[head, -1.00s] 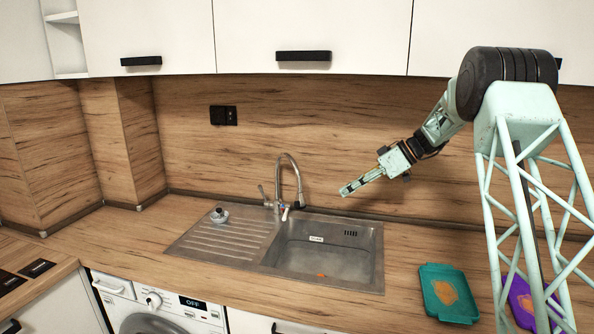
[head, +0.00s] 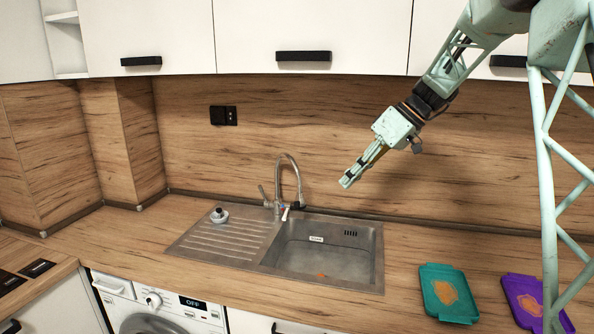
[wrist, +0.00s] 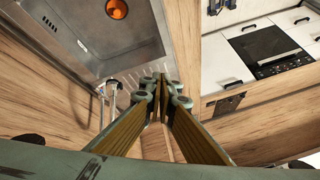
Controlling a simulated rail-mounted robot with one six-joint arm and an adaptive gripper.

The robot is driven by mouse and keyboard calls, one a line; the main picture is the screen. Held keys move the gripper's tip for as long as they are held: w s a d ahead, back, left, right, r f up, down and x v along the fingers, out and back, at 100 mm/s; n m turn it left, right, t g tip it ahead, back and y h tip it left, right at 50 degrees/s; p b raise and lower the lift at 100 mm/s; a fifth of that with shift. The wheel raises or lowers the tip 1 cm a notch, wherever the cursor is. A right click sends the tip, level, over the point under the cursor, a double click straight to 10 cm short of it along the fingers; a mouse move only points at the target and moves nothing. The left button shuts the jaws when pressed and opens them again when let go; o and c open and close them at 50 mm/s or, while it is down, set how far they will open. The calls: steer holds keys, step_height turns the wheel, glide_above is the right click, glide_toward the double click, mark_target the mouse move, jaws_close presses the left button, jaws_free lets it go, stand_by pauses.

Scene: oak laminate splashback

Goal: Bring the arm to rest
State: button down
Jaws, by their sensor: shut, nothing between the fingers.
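My gripper (head: 347,181) is in the air above the back right part of the sink (head: 335,262), in front of the wooden splashback. It points down and to the left. Its fingers are together with nothing between them. In the wrist view the fingertips (wrist: 162,84) meet near the middle, with the sink's draining area beyond them. My gripper touches nothing that I can see.
The tap (head: 297,180) rises at the sink's back edge, left of my gripper. A small object (head: 219,215) stands on the drainboard. A teal board (head: 448,293) and a purple board (head: 535,300) lie on the right counter. White upper cabinets (head: 312,30) hang above.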

steer(key=s+r+m+h, duration=0.2)
steer(key=s+r+m, duration=0.15)
steer(key=s, duration=1.15)
steer(key=s+r+m+h, duration=0.2)
steer(key=s+r, duration=0.2)
steer(key=s, duration=1.1)
steer(key=s+d+f+m+t+h, duration=0.1)
steer(key=s+d+f+m, duration=0.1)
steer(key=s, duration=1.1)
steer(key=s+d+f+m+t+h, duration=0.1)
steer(key=s+d+f, duration=0.3)
steer(key=s, duration=0.9)
steer(key=shift+s+f+m+h, duration=0.15)
steer(key=shift+s+m+h, duration=0.05)
steer(key=shift+m+h, duration=0.45)
